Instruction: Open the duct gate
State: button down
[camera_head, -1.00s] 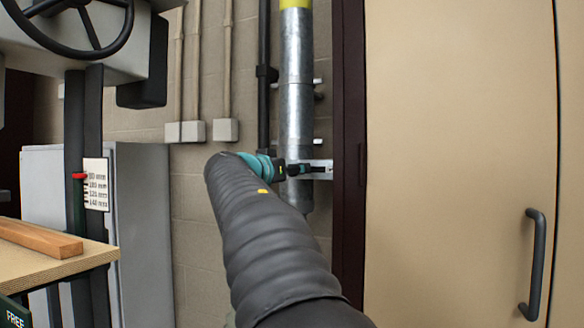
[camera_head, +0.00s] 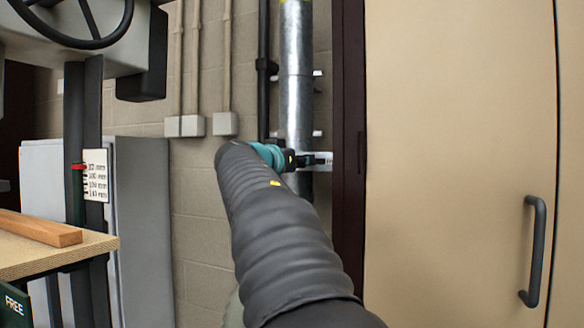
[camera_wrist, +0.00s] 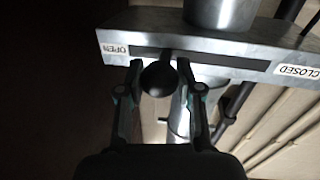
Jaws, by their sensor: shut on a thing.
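The duct gate's metal plate (camera_wrist: 225,52) crosses the wrist view with a long dark slot, an OPEN label (camera_wrist: 116,49) at its left end and a CLOSED label (camera_wrist: 297,71) at its right end. A dark round knob (camera_wrist: 159,79) stands out from the slot, nearer the OPEN end. My gripper (camera_wrist: 160,72) has a finger on each side of the knob and is shut on it. In the head view, my gripper (camera_head: 293,160) is at the galvanised duct (camera_head: 297,95), beside the plate's right end (camera_head: 322,158). My arm hides the rest.
A tan door with a dark handle (camera_head: 535,250) and a dark frame (camera_head: 348,130) stand right of the duct. A black pipe (camera_head: 263,70) runs close on its left. A grey cabinet (camera_head: 145,230) and a bench with a wooden piece (camera_head: 38,228) are at left.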

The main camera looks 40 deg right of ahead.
jog(key=shift+s+d, duration=0.4)
jog(key=shift+s, duration=0.35)
jog(key=c, duration=0.7)
grip_release()
jog(key=shift+w, duration=0.1)
jog(key=shift+c, duration=0.2)
jog(key=shift+a, duration=0.15)
jog(key=v, duration=1.2)
